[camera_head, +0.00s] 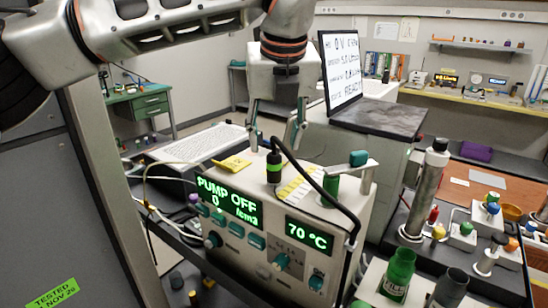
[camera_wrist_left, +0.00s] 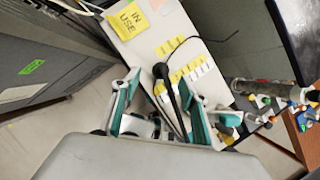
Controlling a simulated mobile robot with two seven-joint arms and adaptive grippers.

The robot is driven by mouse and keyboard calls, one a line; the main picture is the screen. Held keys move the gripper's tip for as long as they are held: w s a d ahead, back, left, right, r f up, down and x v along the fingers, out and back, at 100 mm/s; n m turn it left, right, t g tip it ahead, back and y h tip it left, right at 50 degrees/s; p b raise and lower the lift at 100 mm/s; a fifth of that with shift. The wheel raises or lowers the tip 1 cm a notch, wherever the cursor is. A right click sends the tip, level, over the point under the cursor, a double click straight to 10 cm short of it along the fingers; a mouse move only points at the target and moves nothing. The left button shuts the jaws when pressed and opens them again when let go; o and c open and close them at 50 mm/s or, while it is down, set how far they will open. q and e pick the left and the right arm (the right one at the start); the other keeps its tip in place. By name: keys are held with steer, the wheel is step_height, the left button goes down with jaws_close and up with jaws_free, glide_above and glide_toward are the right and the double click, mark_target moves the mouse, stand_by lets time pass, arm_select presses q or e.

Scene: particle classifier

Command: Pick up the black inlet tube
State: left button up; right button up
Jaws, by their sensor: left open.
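The black inlet tube (camera_head: 274,168) stands upright on top of the pump box (camera_head: 330,208), with a green band around it. A black hose arcs from its top to the right and down the box's front. My left gripper (camera_head: 276,138) points down and is open, its fingertips on either side of the tube's top end. In the left wrist view, the black tube (camera_wrist_left: 162,72) shows between the two open teal-padded fingers (camera_wrist_left: 160,88). I see no contact, and the exact height gap is unclear. My right gripper is not in view.
A yellow note (camera_head: 231,164) and a row of yellow-and-white labels (camera_head: 300,186) lie beside the tube. A metal handle with a green cylinder (camera_head: 331,186) stands close on the right. A monitor (camera_head: 342,68) is behind.

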mark_target(275, 156)
arm_select(q)
steer(key=x, duration=0.2)
steer(key=shift+s+f, duration=0.1)
steer(key=shift+f, duration=0.65)
steer(key=x, duration=0.3)
steer(key=shift+d+f, duration=0.1)
steer(key=shift+f, duration=0.15)
steer(key=shift+w+f, duration=0.25)
steer(key=shift+f, duration=0.1)
steer(key=c, duration=1.1)
steer(key=shift+c, duration=0.2)
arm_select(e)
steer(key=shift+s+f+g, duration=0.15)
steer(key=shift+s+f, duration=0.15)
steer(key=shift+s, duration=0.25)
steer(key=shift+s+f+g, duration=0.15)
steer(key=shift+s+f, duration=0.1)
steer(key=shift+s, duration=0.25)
